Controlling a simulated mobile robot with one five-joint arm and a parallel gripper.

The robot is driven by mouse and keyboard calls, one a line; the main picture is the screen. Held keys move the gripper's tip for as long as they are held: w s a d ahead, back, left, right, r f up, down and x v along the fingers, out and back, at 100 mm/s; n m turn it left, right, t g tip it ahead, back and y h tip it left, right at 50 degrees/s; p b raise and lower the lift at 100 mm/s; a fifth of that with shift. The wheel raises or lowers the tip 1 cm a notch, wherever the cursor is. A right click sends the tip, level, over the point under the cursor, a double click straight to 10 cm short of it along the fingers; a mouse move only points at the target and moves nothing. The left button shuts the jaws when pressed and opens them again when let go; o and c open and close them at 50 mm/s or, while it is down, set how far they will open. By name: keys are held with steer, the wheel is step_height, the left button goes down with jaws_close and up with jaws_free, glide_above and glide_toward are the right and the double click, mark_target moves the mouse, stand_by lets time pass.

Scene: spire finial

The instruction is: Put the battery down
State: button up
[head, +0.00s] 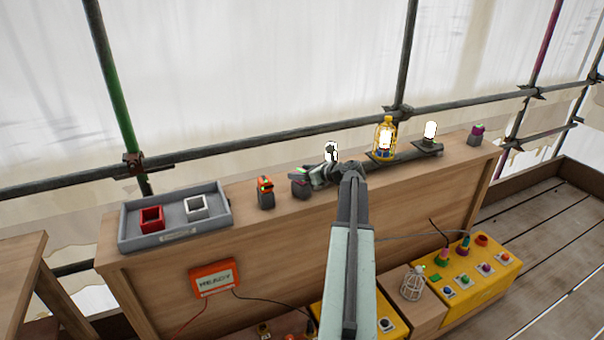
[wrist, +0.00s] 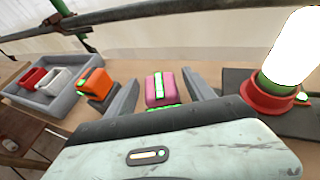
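A pink battery (wrist: 160,88) with a pale, green-edged stripe on top shows in the wrist view between my two fingers, with a visible gap on each side. In the head view, a dark block (head: 300,189) stands on the wooden ledge right beside my gripper (head: 312,177); the battery's top is small and partly hidden there. My gripper is open around the battery, and its fingers also show in the wrist view (wrist: 164,84). Whether the battery's underside rests fully in the dark block is hidden.
An orange battery (head: 265,187) stands in its own dark block to the left. A grey tray (head: 150,236) holds a red and a white box. To the right are lit lamps, one in a yellow cage (head: 385,140). A purple-topped block (head: 477,134) stands at the ledge's far right.

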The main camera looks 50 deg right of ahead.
steer(key=shift+r+p, duration=0.3)
steer(key=shift+p, duration=0.05)
steer(key=p+v, duration=0.4)
steer(key=v, duration=0.8)
steer(key=shift+f, duration=0.1)
